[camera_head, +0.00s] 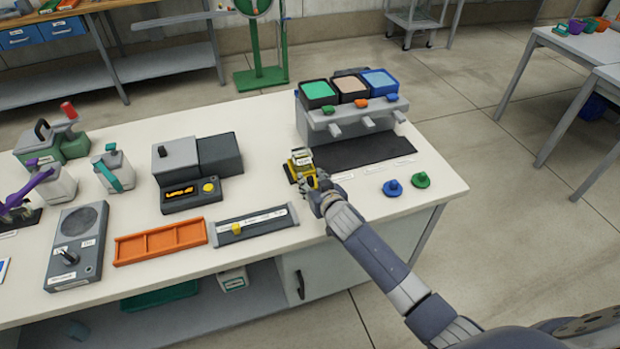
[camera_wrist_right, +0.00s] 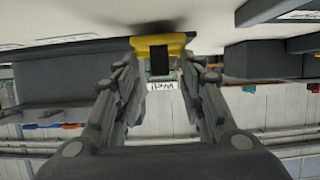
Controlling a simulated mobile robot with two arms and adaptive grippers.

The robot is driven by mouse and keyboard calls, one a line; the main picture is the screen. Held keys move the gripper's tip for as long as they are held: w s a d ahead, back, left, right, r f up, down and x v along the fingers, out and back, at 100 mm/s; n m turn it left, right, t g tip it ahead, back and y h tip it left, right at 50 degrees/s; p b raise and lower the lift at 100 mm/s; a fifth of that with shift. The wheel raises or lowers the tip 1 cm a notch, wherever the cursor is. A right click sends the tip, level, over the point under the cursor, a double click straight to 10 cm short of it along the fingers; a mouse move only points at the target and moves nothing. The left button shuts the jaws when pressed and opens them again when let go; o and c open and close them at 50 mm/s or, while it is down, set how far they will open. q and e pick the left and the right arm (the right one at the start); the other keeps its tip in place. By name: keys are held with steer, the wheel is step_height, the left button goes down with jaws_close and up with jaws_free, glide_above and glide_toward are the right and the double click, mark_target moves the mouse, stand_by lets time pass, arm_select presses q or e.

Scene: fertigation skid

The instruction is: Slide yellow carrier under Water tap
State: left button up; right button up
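The yellow carrier (camera_head: 300,160) stands at the left end of a dark strip (camera_head: 365,151) below the dispenser (camera_head: 350,118). The dispenser has three grey spouts and green, tan and blue bins on top; I cannot read which tap is Water. My right gripper (camera_head: 312,181) is at the carrier's near side. In the right wrist view the carrier (camera_wrist_right: 160,42) is at the tips of my right gripper (camera_wrist_right: 160,66). The fingers stand apart at its two sides; whether they press on it is unclear. My left gripper is not in view.
Blue (camera_head: 393,188) and green (camera_head: 421,180) knobs sit right of my right arm. An orange tray (camera_head: 160,242), a grey slider box (camera_head: 250,225) and a display unit (camera_head: 190,193) stand to the left. The dark strip right of the carrier looks clear.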

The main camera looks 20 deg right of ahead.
steer(key=shift+x, duration=1.25)
steer(key=shift+c, duration=0.6)
jaws_close()
